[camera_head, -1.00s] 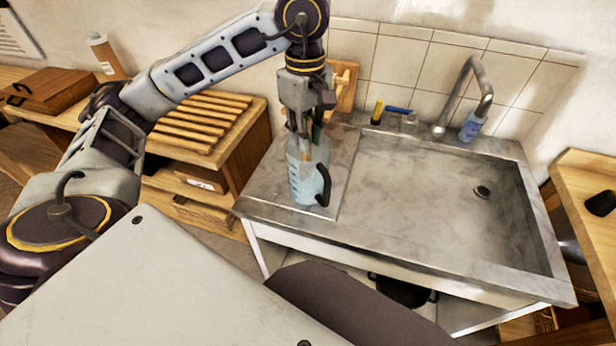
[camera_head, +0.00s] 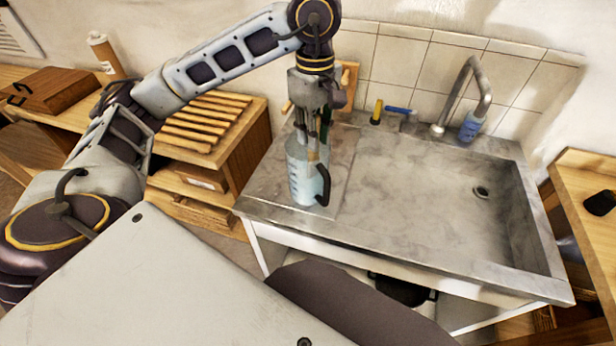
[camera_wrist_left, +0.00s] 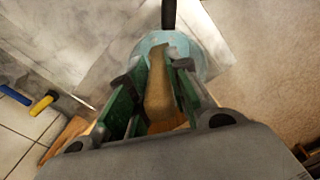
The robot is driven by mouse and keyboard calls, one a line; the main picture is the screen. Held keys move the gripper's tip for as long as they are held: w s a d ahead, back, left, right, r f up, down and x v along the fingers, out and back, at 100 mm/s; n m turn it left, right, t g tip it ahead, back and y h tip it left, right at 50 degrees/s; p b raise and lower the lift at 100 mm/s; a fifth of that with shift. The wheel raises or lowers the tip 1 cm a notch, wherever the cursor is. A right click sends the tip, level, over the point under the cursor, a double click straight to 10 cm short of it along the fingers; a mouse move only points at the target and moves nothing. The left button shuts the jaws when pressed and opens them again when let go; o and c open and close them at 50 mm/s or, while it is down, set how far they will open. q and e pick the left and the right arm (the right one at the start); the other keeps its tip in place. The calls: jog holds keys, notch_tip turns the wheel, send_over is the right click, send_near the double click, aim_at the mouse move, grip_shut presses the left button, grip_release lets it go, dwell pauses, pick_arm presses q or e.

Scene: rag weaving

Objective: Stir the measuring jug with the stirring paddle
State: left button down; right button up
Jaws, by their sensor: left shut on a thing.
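The measuring jug (camera_head: 303,178) is clear with a bluish tint and a black handle. It stands upright on the counter left of the sink basin. My left gripper (camera_head: 314,128) is above the jug, pointing down, and is shut on the wooden stirring paddle (camera_wrist_left: 158,95). The paddle's lower part reaches down into the jug; it shows faintly through the jug's wall. In the left wrist view the jug's rim (camera_wrist_left: 207,62) is round the paddle, and the handle is at the top. My right gripper is not in view.
The stone sink (camera_head: 420,190) has an empty basin to the right of the jug. A tap (camera_head: 480,85) and a blue bottle (camera_head: 472,122) stand behind it. A slatted wooden rack (camera_head: 205,120) is left.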

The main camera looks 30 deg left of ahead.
pick_arm(q)
jog(key=shift+w+a, duration=0.45)
dwell(0.3)
jog(key=shift+s+a+b, duration=0.15)
jog(key=shift+a+b, duration=0.2)
jog(key=shift+a, duration=0.2)
jog(key=shift+s+a, duration=0.15)
jog(key=shift+s, duration=0.45)
